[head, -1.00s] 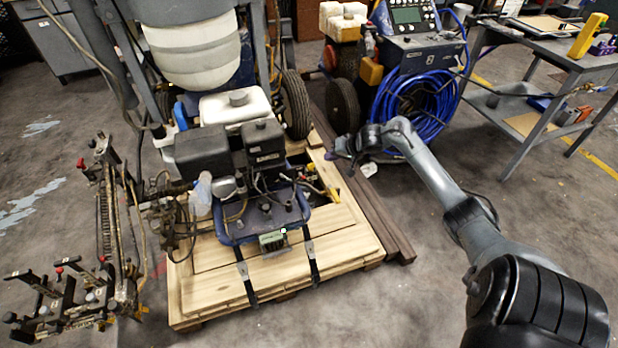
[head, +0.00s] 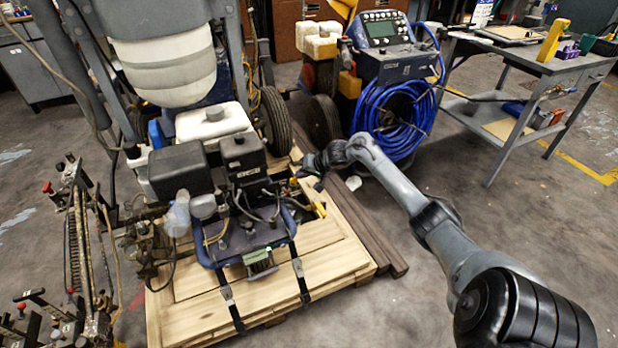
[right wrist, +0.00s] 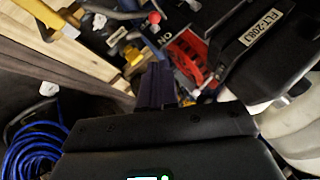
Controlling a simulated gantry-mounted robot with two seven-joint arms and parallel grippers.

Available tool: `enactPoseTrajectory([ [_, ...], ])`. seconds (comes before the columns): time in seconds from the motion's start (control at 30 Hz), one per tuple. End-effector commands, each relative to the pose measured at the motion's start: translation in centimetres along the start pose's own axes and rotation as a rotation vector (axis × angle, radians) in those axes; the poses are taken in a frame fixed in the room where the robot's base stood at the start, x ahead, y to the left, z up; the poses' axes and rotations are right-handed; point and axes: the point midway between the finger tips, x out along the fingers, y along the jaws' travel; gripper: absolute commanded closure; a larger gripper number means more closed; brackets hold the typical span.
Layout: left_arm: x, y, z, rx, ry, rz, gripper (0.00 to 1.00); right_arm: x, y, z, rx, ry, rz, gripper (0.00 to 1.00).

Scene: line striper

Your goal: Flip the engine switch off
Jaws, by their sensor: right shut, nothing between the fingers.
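The engine (head: 205,165) of the line striper stands on a wooden pallet, with a black box and a white tank on top. My right gripper (head: 308,172) is beside the engine's right side, above the pallet edge. In the right wrist view its shut, empty fingers (right wrist: 157,85) point at the engine. Just beyond them are a black panel with "ON" lettering (right wrist: 165,40) and a red part (right wrist: 185,60), partly hidden by the fingers. I cannot tell clearly which part is the switch or its position. My left gripper is not in view.
A red-knobbed lever (right wrist: 154,18) and yellow fittings (right wrist: 125,40) lie near the fingers. A black box labelled FLT-209J (right wrist: 265,40) is close on the right. A blue hose coil (head: 395,125) and a grey bench (head: 545,65) stand to the right. Floor in front of the bench is clear.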

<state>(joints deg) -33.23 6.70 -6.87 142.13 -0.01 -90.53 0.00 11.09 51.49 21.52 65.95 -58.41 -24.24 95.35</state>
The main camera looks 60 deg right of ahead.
Motion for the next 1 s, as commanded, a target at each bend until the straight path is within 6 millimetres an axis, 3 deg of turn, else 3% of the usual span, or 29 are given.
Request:
enactPoseTrajectory([
  [0.03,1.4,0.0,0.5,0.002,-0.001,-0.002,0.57,1.4,0.3,0.2,0.001,0.002,-0.002,1.00],
  [0.1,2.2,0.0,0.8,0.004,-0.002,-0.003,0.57,2.5,0.2,0.2,0.002,0.001,-0.002,1.00],
  [0.3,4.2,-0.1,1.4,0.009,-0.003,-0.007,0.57,4.7,0.3,1.4,-0.003,-0.001,0.001,1.00],
  [0.6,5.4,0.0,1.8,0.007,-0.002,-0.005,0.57,5.8,0.1,2.7,-0.001,0.001,0.000,1.00],
  [1.0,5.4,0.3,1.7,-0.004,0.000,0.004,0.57,5.9,0.0,2.8,-0.001,0.000,0.001,1.00],
])
